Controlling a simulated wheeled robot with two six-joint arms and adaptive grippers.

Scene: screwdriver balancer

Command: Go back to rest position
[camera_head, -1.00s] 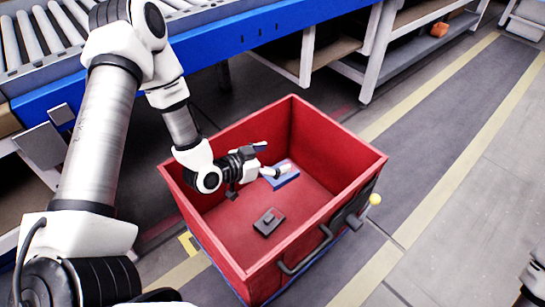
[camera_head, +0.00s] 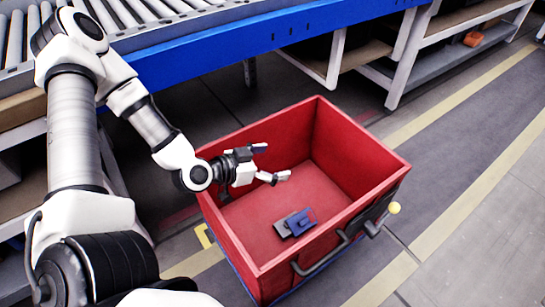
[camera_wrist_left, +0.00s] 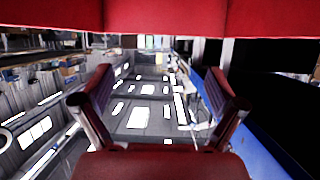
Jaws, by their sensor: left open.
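My left gripper (camera_head: 272,162) is open and empty, with its fingers over the inside of the red crate (camera_head: 232,245) near its left and back walls. In the left wrist view its two fingers (camera_wrist_left: 158,90) stand apart with nothing between them. A blue part (camera_head: 303,220) lies in the crate against or partly on a dark grey part (camera_head: 285,229); I cannot tell which. Both are below and apart from the gripper. My right gripper is not in view.
A roller conveyor with a blue side rail (camera_head: 215,62) runs along the back left. A shelf rack (camera_head: 420,72) stands at the back right. A handle (camera_head: 322,262) and a yellow knob (camera_head: 393,208) are on the crate's outside. The floor to the right is clear.

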